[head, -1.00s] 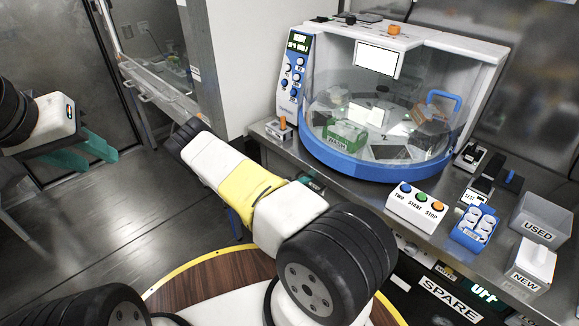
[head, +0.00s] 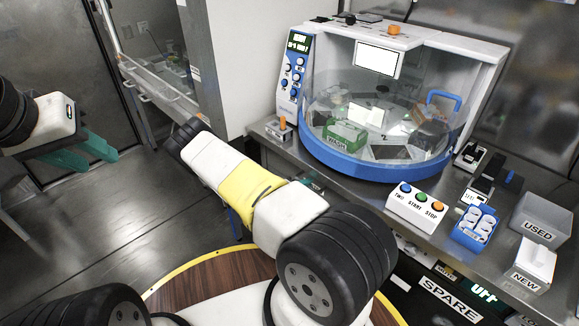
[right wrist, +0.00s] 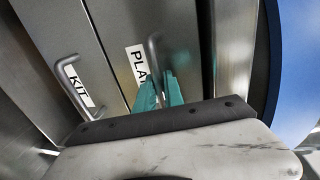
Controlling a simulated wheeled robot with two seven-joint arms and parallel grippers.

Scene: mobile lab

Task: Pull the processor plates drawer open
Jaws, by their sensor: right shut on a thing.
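The processor plates drawer shows in the right wrist view as a grey metal front (right wrist: 113,25) with a partly hidden white label (right wrist: 138,65) reading "PLA". Its metal bar handle (right wrist: 152,48) stands beside the label. My right gripper (right wrist: 160,88) has its teal fingers around the lower part of this handle and is shut on it. In the head view my right arm hides the drawer and most of that gripper. My left gripper (head: 91,150) is at the far left in the head view, its teal fingers apart and empty, away from the bench.
A drawer labelled "KIT" (right wrist: 78,85) with its own handle (right wrist: 66,72) lies to the left. A blue-rimmed processor (head: 375,165), a button box (head: 418,213), a blue rack (head: 465,238) and a "USED" bin (head: 541,220) stand on the bench. Open floor (head: 130,205) lies left of my right arm.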

